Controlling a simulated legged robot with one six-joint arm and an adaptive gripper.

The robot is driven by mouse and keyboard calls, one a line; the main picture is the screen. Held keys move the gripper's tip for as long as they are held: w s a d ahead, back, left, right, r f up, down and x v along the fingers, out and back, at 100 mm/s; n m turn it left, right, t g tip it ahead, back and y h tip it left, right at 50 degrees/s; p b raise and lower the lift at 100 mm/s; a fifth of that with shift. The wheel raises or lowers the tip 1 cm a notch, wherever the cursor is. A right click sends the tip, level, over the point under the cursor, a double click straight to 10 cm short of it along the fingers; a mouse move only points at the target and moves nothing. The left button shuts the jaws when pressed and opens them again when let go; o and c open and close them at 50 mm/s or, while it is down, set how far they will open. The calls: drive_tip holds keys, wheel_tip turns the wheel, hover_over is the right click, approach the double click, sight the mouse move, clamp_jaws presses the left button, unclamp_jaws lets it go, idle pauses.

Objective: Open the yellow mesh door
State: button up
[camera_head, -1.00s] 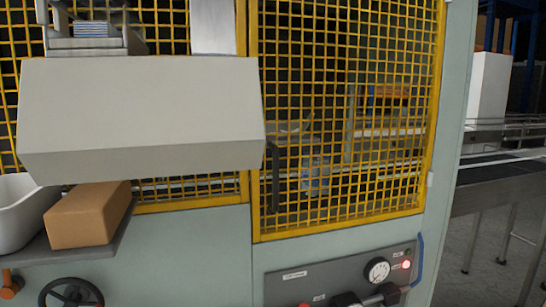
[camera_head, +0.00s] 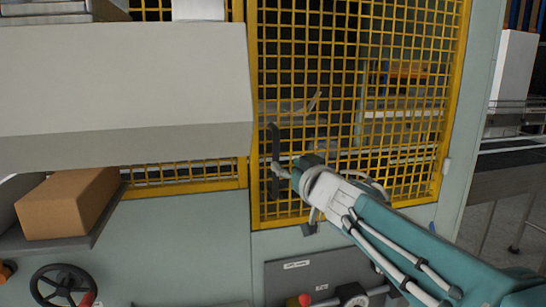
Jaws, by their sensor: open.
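The yellow mesh door (camera_head: 400,103) fills the middle right of the view and sits closed in the pale green machine frame. Its dark vertical handle (camera_head: 274,143) is on the door's left edge. My gripper (camera_head: 283,170) is open at the lower part of the handle, with my arm reaching in from the lower right. One finger appears close to the handle; whether it touches is unclear. My wrist and arm hide part of the door's lower mesh.
A large grey box-shaped housing (camera_head: 120,85) juts out left of the door. Below it a cardboard box (camera_head: 68,203) lies on a shelf, with a black handwheel (camera_head: 64,288) under it. A control panel (camera_head: 325,275) is below the door. A conveyor (camera_head: 507,160) stands at right.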

sight(277, 158)
drive_tip(key=x, duration=0.6)
drive_tip(key=shift+w, duration=0.35)
clamp_jaws()
